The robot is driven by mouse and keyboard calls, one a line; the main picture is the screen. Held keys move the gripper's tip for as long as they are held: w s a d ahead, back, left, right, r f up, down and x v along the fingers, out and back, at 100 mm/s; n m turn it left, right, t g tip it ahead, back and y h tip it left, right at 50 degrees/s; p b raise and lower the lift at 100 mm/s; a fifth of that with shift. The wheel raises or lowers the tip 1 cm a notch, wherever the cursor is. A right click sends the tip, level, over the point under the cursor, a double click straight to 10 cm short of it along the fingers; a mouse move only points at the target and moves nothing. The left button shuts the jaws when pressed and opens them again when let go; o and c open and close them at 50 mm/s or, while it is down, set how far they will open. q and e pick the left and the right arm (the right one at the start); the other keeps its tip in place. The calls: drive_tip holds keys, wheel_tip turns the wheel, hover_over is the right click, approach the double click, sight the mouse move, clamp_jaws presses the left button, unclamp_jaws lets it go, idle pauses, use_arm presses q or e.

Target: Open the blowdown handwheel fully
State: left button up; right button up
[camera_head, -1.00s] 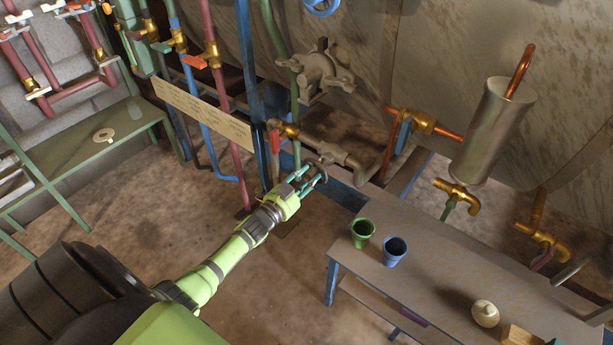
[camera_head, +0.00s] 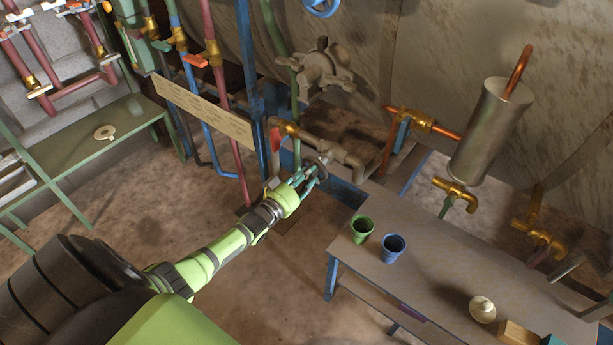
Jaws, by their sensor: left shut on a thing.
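A small dark handwheel (camera_head: 321,161) sits at the end of a grey-brown pipe valve (camera_head: 345,155), low in front of the big vessel. My left gripper (camera_head: 313,175) is at this wheel, with its teal fingers closed on the rim. The fingers hide part of the wheel, so its turn angle cannot be read. My right gripper is not in view.
A red-handled brass valve (camera_head: 285,128) is just above left of the wheel. A workbench (camera_head: 440,255) at right carries a green cup (camera_head: 362,229) and a blue cup (camera_head: 393,248). A blue handwheel (camera_head: 320,6) is at the top. Open floor lies below my arm.

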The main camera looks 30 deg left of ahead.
use_arm(q)
drive_tip(key=shift+w+a+r+n+b, duration=0.15)
drive_tip(key=shift+n+b, duration=0.3)
drive_tip(key=shift+n, duration=1.7)
drive_tip(key=shift+s+a+r+n+b, duration=0.15)
drive_tip(key=shift+n+b, duration=0.3)
drive_tip(key=shift+n, duration=1.75)
drive_tip(key=shift+w+a+r+n+b, duration=0.15)
drive_tip(key=shift+n+b, duration=0.3)
drive_tip(key=shift+n, duration=1.7)
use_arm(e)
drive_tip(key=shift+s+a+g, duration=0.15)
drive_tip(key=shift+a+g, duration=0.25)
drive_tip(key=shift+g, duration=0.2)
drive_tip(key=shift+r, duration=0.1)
use_arm(q)
drive_tip(key=o, duration=1.2)
drive_tip(key=shift+f, duration=0.1)
drive_tip(key=shift+c, duration=0.2)
drive_tip(key=shift+d+f, duration=0.1)
drive_tip(key=shift+f, duration=0.05)
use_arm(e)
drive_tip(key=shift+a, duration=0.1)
use_arm(q)
drive_tip(key=shift+d+f, duration=0.1)
